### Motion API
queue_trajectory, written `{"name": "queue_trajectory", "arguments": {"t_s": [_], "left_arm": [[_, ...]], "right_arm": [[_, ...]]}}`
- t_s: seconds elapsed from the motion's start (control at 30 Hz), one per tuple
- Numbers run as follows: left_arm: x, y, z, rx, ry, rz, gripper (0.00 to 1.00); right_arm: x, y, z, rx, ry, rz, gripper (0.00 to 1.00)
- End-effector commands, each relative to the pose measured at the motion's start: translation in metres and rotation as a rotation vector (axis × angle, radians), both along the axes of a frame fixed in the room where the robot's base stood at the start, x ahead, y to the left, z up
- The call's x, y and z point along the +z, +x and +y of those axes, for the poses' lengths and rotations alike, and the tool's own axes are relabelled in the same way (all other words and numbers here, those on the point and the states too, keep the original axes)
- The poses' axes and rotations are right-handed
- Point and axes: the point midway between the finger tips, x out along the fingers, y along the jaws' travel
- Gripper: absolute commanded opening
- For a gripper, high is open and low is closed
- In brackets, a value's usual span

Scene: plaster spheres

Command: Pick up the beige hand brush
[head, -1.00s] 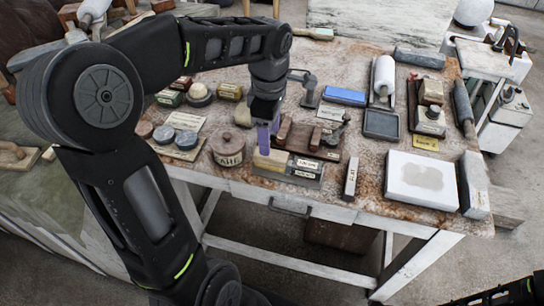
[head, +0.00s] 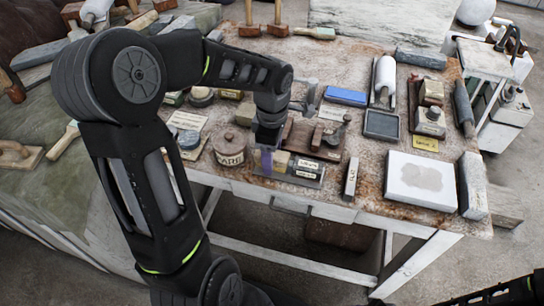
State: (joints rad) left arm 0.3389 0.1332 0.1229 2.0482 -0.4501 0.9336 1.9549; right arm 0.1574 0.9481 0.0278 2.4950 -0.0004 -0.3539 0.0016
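A small beige block (head: 282,158), which may be the beige hand brush, lies at the front of the table on a labelled dark block. Its bristles cannot be made out. My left gripper (head: 267,160) points down right at the block's left side and partly covers it. Whether its fingers are apart or closed on the block is too small to tell. Another brush with a pale handle (head: 314,33) lies at the table's back edge, away from the gripper. Only a dark link of my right arm shows at the bottom right; its gripper is out of view.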

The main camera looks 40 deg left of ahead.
Motion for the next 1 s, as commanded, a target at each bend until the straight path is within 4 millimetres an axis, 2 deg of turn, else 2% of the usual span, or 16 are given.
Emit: {"name": "queue_trajectory", "arguments": {"t_s": [0.6,1.0], "left_arm": [[-0.0015,0.0000,0.0003,0.000,0.000,-0.001,0.62],[-0.0015,-0.0001,0.0003,0.000,0.000,-0.001,0.29]], "right_arm": [[-0.0001,-0.0001,0.0000,0.000,0.000,0.000,0.41],[-0.0001,-0.0001,0.0000,0.000,0.000,0.000,0.41]]}}
